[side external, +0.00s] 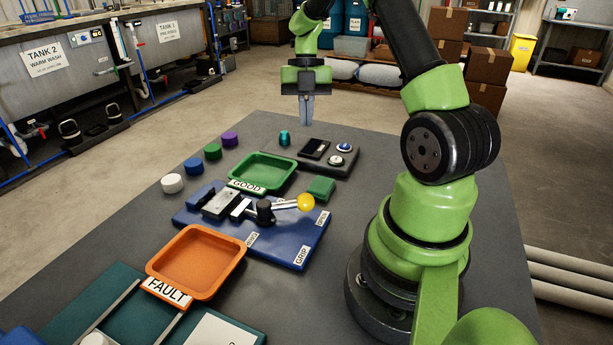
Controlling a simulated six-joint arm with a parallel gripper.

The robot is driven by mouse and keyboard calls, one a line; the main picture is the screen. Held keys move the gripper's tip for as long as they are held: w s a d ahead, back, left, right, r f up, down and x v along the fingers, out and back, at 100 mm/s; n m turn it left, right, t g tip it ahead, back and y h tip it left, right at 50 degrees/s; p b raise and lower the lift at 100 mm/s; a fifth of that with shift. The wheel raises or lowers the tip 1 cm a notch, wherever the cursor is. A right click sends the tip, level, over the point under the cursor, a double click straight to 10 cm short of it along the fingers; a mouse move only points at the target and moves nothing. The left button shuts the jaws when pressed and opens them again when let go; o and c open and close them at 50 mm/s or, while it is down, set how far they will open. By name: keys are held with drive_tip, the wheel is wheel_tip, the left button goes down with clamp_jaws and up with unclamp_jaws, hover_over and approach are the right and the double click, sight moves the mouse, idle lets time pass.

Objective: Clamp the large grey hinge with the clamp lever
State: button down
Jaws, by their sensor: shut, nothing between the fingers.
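The clamp lever (285,206) is a pale bar with a yellow ball (306,202) on its end. It runs right from a black pivot (265,212) on a blue board (287,244), its ball near a small white label at the board's right edge. A grey flat piece (222,202), which looks like the large grey hinge, lies in a dark holder left of the pivot; its details are too small to tell. My gripper (306,122) is shut and empty, pointing down above the far part of the table, well away from the lever.
A green GOOD tray (266,188) and a green block (321,188) sit behind the board. An orange FAULT tray (238,266) is in front. Several coloured round pieces stand left. A dark pad (290,158) with small items lies at the back.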

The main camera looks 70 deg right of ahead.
sight(287, 207)
drive_tip(key=x, duration=1)
drive_tip(key=shift+a, duration=0.1)
drive_tip(key=shift+s+a+f, duration=0.1)
drive_tip(key=shift+s+a, duration=0.1)
drive_tip(key=shift+a, duration=0.3)
drive_tip(key=shift+s+a+f, duration=0.15)
drive_tip(key=shift+s+a, duration=0.1)
drive_tip(key=shift+a, duration=0.25)
drive_tip(key=shift+s+a+f, duration=0.15)
drive_tip(key=shift+s+a, duration=0.15)
drive_tip(key=shift+a, duration=0.45)
drive_tip(key=shift+s, duration=0.1)
drive_tip(key=shift+s+a+m, duration=0.15)
drive_tip(key=shift+s+m, duration=0.05)
drive_tip(key=shift+m, duration=0.6)
drive_tip(key=shift+t, duration=0.3)
